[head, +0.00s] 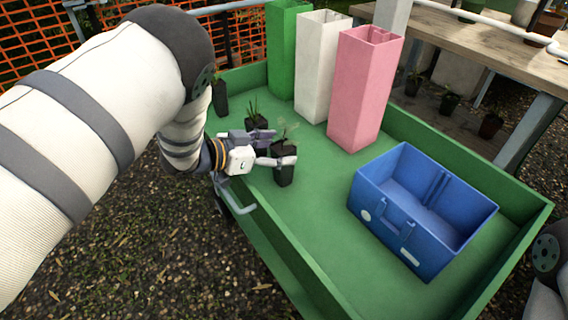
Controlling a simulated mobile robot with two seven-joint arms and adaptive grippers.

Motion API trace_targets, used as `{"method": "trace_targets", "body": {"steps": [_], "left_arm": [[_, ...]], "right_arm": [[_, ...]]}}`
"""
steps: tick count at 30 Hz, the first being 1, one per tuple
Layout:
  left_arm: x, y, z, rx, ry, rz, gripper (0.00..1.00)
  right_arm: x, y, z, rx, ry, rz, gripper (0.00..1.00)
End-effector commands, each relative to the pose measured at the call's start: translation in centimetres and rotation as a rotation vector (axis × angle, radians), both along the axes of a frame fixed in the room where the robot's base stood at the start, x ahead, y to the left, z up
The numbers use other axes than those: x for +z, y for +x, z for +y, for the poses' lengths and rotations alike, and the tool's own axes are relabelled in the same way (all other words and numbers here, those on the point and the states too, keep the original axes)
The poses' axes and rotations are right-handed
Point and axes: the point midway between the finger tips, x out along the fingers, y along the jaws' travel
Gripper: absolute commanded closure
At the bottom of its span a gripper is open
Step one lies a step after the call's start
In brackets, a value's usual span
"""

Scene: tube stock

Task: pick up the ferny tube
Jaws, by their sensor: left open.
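The ferny tube (285,176) is a small black pot with a pale, feathery seedling, upright on the green cart bed. My left gripper (282,147) reaches in from the left at pot height with its fingers spread. One finger crosses the near side of the ferny tube and hides part of it; the other is on the far side. I cannot tell whether either touches it. Another black tube (257,124) with spiky, grass-like leaves stands just behind, its lower part hidden by the far finger. My right gripper is out of view.
A third black tube (220,101) stands at the cart's left edge. Tall green (282,50), white (316,70) and pink (362,95) square containers stand behind. A blue open crate (377,206) sits at right. The green bed (318,225) is clear between the ferny tube and crate.

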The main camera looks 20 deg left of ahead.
Motion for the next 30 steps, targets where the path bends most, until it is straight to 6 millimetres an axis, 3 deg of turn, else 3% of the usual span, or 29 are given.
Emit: {"method": "trace_targets", "body": {"steps": [8, 17, 25, 30], "left_arm": [[-0.2, 0.6, -0.5, 0.001, -0.001, 0.0, 0.35], [-0.3, 0.6, -0.5, 0.001, -0.001, 0.0, 1.0], [0.2, 0.7, -0.5, 0.002, -0.001, -0.002, 1.0], [4.4, 0.8, -0.4, 0.001, 0.001, -0.011, 1.0]], "right_arm": [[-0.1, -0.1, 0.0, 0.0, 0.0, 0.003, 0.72], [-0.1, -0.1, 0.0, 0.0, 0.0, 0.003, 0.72], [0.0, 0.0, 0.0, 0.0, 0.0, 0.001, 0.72], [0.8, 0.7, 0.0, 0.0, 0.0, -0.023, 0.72]]}}
